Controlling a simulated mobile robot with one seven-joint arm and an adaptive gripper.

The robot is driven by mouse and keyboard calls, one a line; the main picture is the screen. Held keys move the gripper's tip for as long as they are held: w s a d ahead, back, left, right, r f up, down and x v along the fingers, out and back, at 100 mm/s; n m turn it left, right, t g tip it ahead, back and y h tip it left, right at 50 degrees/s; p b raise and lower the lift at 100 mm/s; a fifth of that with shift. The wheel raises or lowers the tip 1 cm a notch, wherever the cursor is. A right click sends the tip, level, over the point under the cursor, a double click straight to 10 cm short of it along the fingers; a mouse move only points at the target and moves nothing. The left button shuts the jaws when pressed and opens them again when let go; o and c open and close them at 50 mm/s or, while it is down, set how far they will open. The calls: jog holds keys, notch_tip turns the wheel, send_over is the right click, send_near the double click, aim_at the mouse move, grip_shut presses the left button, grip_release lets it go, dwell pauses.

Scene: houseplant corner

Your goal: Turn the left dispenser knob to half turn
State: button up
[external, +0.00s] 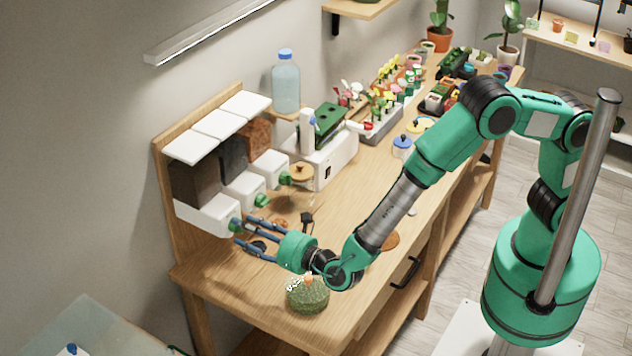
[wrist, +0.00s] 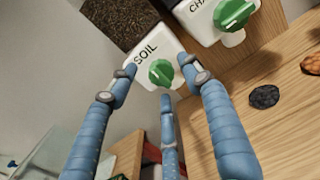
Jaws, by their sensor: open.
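The left dispenser (external: 204,214) is a white-fronted box with dark brown contents, and its front reads "SOIL" in the wrist view (wrist: 146,54). Its green knob (wrist: 161,72) is on the front; in the external view the knob (external: 235,226) is partly behind my fingers. My gripper (external: 246,232) has blue fingers pointing at this knob. In the wrist view my gripper (wrist: 160,82) is open, with two fingers on either side of the knob and a third below. I cannot tell whether any finger touches it.
The middle dispenser, with its own green knob (wrist: 233,13), is close on the right. Dark stones (wrist: 264,96) and orange-brown pieces (wrist: 311,64) lie on the wooden bench (external: 215,270). A round cactus (external: 307,294) stands beneath my wrist near the bench's front edge.

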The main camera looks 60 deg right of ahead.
jog(key=shift+w, duration=0.7)
jog(key=c, duration=1.1)
